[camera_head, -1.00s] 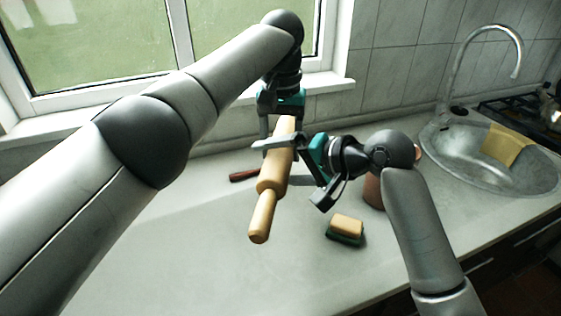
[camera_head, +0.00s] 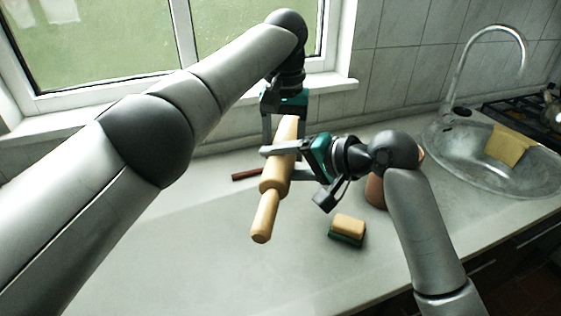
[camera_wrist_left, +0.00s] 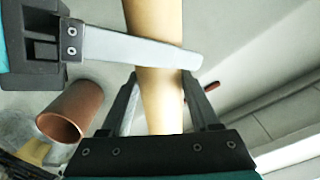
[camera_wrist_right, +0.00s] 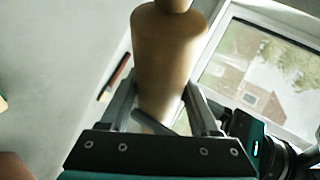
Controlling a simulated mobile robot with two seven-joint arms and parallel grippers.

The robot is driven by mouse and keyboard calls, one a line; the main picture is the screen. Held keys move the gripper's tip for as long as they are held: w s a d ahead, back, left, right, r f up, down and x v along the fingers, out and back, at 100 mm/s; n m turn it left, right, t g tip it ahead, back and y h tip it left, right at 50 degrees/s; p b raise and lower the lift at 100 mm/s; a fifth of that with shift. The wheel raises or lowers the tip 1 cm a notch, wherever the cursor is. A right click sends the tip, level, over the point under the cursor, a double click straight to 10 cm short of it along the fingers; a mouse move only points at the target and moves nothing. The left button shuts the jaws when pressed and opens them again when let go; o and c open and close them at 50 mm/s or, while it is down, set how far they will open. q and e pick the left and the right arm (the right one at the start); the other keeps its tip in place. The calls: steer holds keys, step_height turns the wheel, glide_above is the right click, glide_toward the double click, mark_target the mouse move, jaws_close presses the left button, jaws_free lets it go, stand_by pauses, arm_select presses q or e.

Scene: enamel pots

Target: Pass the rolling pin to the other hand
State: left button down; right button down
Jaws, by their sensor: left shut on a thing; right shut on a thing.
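The wooden rolling pin (camera_head: 274,180) is held in the air above the counter, tilted, with one handle pointing down towards the front. My left gripper (camera_head: 284,134) is shut on its upper, far part. My right gripper (camera_head: 277,163) reaches in from the right and is shut on the body just below. In the left wrist view the pin (camera_wrist_left: 155,85) runs between my left fingers, and a right finger crosses it. In the right wrist view the pin (camera_wrist_right: 168,55) lies between my right fingers; its far handle end is partly hidden by the grippers.
A sponge (camera_head: 347,229) with a green base lies on the counter (camera_head: 190,245). A brown pot (camera_head: 375,192) stands partly hidden behind my right arm. A thin dark red object (camera_head: 246,174) lies behind the pin. A sink (camera_head: 465,165) with a yellow cloth (camera_head: 506,146) is at right. The front left counter is clear.

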arm_select(q)
steer(key=shift+c, duration=0.2)
jaws_free()
